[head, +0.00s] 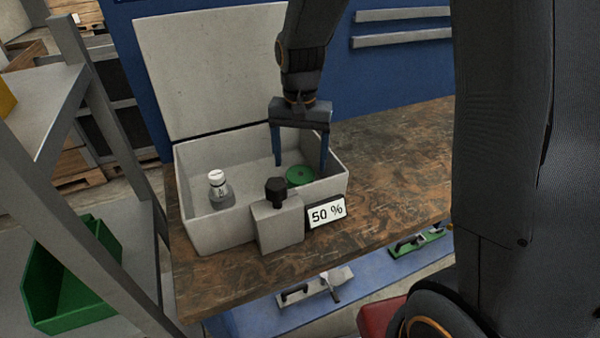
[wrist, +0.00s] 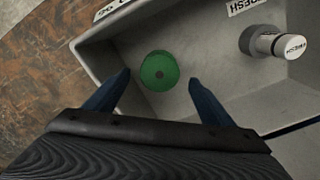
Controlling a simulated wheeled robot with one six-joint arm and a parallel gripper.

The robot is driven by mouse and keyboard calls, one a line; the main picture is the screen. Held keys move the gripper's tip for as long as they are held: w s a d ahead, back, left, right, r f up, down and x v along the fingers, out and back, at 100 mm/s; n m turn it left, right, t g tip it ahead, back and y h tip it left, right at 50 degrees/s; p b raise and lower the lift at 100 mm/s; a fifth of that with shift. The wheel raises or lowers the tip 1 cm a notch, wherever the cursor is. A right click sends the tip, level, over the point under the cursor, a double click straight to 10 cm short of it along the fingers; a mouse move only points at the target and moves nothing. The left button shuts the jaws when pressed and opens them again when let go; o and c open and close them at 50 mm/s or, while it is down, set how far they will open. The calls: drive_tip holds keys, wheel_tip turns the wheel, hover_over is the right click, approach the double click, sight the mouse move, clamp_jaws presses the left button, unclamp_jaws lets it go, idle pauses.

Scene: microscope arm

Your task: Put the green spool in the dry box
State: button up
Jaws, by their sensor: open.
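The green spool (head: 300,175) lies flat inside the grey dry box (head: 222,238), in its right part near the front wall. The box's lid (head: 208,70) stands open at the back. My gripper (head: 300,165) is over the right part of the box and points down into it. Its two blue fingers are spread and empty. In the wrist view the fingertips (wrist: 160,78) are on either side of the spool, apart from it.
A bottle with a white cap (head: 217,188) stands in the left part of the box. A dark knob (head: 276,192) and a "50 %" sign (head: 327,212) are at the box's front. The wooden bench (head: 400,165) is clear to the right. A green bin (head: 72,272) is at left.

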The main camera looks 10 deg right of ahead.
sight(300, 174)
wheel_tip(300, 174, up, 6)
drive_tip(key=shift+f+b, duration=0.1)
drive_tip(key=shift+b, duration=0.35)
